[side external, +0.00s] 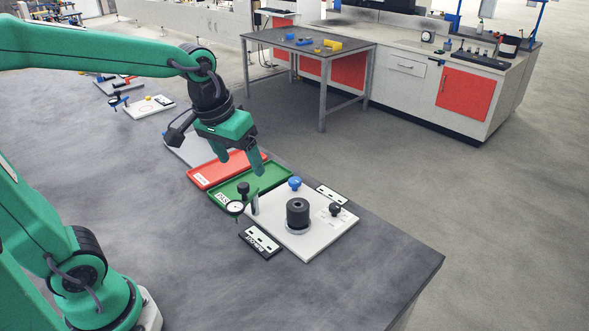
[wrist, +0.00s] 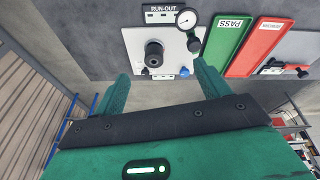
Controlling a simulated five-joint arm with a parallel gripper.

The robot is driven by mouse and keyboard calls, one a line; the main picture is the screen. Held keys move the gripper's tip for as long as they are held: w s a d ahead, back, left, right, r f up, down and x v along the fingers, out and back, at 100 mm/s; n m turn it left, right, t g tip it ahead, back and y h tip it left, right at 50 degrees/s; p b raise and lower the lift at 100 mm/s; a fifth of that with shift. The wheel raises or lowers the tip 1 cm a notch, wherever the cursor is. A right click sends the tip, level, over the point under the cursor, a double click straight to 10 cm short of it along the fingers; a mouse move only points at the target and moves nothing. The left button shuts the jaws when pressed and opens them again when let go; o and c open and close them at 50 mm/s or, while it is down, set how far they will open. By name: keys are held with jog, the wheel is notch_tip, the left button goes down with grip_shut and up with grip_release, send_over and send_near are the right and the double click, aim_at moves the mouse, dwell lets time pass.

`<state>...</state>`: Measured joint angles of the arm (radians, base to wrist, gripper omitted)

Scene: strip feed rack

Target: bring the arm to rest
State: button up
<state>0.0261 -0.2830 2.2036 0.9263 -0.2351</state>
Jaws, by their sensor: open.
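My gripper (side external: 241,166) is green and hangs above the green and red trays. Its two fingers are apart and nothing shows between them. In the wrist view my gripper (wrist: 160,85) also shows open and empty, with its fingertips pointing towards the bench. My arm reaches in from the left in the side view, bent down at the wrist. A black cylindrical part with a hole (side external: 298,212) stands upright on a light round base on the white plate (side external: 320,238), apart from my gripper. It also shows in the wrist view (wrist: 154,50).
The green PASS tray (side external: 270,182) and red tray (side external: 204,180) lie beside the white plate. A dial gauge (side external: 236,207) on a post and a blue knob (side external: 295,183) stand on the plate. A RUN-OUT label (side external: 260,242) lies in front.

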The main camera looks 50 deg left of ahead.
jog(key=s+m+t, duration=0.2)
jog(key=s, duration=0.7)
jog(key=shift+s+a+r, duration=0.3)
jog(key=shift+s+a, duration=0.05)
jog(key=shift+a, duration=0.05)
